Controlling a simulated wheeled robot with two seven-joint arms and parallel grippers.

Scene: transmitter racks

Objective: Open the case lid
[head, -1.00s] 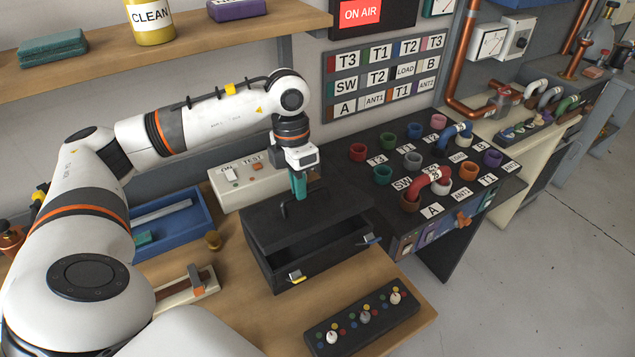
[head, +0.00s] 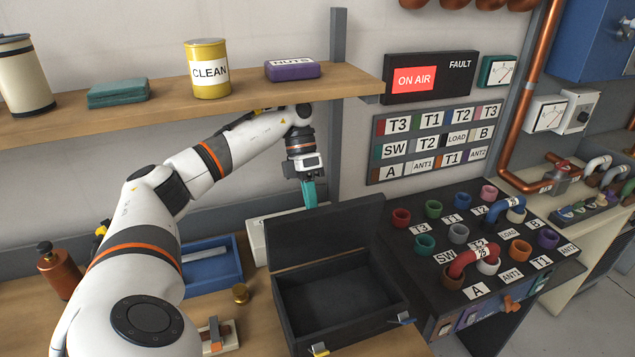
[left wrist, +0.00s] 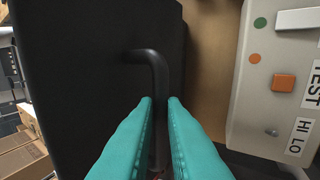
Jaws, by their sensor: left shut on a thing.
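The black case (head: 345,297) stands on the wooden bench with its lid (head: 327,232) raised upright at the back, and its dark inside shows empty. My left gripper (head: 309,197) is behind the top of the lid, its teal fingers pointing down. In the left wrist view the teal fingers (left wrist: 160,110) are shut around the black bent handle (left wrist: 150,60) on the lid's outer face (left wrist: 85,80). In the head view the handle is hidden behind the lid. My right gripper is not in view.
A wooden shelf (head: 170,103) with cans and boxes hangs above my arm. A white switch box (head: 258,240) stands behind the lid. The patch panel (head: 450,215) stands close on the right.

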